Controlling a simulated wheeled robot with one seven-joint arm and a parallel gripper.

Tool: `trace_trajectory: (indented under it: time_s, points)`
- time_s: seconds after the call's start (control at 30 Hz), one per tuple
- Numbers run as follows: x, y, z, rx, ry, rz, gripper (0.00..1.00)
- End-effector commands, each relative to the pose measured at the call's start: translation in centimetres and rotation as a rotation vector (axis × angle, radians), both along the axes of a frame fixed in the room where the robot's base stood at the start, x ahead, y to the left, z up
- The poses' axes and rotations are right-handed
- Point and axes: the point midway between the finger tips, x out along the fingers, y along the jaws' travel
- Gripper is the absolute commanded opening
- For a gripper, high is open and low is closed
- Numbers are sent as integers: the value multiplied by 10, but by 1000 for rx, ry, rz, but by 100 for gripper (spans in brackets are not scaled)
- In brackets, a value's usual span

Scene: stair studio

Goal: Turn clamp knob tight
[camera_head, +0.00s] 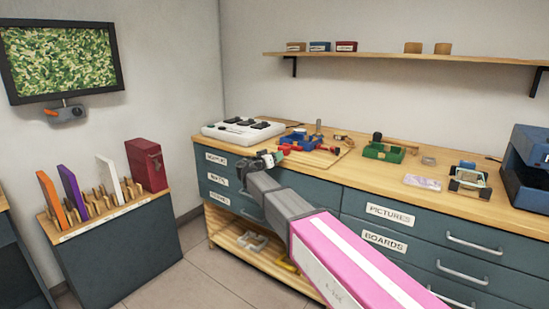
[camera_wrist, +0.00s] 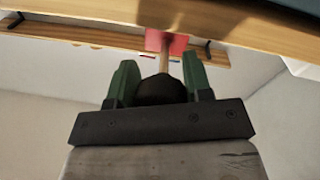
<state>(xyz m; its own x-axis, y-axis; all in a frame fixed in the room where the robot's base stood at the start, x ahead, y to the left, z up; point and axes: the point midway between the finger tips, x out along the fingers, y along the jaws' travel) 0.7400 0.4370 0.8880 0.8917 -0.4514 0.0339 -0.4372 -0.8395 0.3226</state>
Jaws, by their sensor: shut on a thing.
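The dark round clamp knob (camera_wrist: 160,91) sits between the two green-padded fingers of my gripper (camera_wrist: 161,72) in the wrist view. A light brown shaft (camera_wrist: 165,56) runs from the knob up to a red piece (camera_wrist: 168,41) at the wooden bench edge. In the head view my gripper (camera_head: 272,158) is at the bench's front edge, near the left end. My gripper is shut on the knob. The knob is too small and covered to make out in the head view. How tight the clamp is cannot be told.
Dark drawers (camera_head: 385,225) lie below. A rack (camera_head: 105,215) with upright coloured boards stands left. A wall shelf (camera_head: 380,56) hangs above.

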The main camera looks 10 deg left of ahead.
Motion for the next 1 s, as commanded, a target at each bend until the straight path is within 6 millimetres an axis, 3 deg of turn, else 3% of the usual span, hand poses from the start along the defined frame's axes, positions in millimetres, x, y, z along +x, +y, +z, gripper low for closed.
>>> trace_trajectory:
  time_s: [0.5, 1.0]
  points:
    - [0, 1, -1, 366, -149, 0, 22]
    - [0, 2, -1, 466, -192, 1, 22]
